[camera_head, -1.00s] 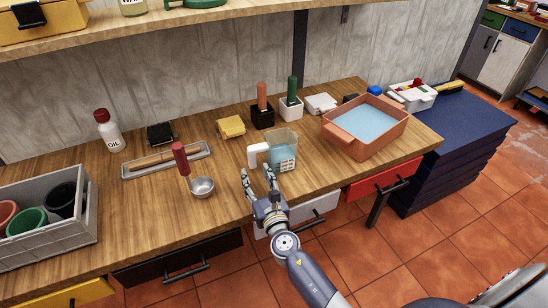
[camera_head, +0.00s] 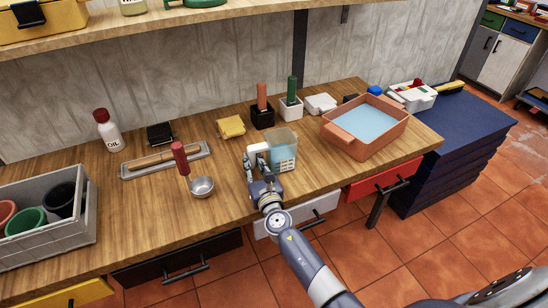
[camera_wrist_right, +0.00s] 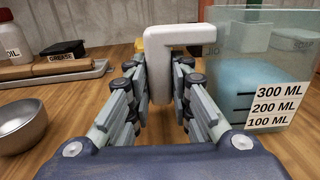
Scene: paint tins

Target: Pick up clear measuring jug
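The clear measuring jug (camera_head: 283,152) stands upright on the wooden workbench, with bluish contents and a thick white handle (camera_head: 258,149) on its left side. In the right wrist view the jug (camera_wrist_right: 265,60) is at the right, with black volume marks on white labels. Its white handle (camera_wrist_right: 160,70) hangs between the two fingers of my right gripper (camera_wrist_right: 163,85). The fingers stand on either side of the handle and look open; contact is hard to tell. In the head view my right gripper (camera_head: 256,163) is at the handle. My left gripper is not in view.
A terracotta tray (camera_head: 350,147) with blue liquid is to the right. Black (camera_head: 262,117) and white (camera_head: 291,109) holders stand behind the jug. A grey crate (camera_head: 60,242) is far left.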

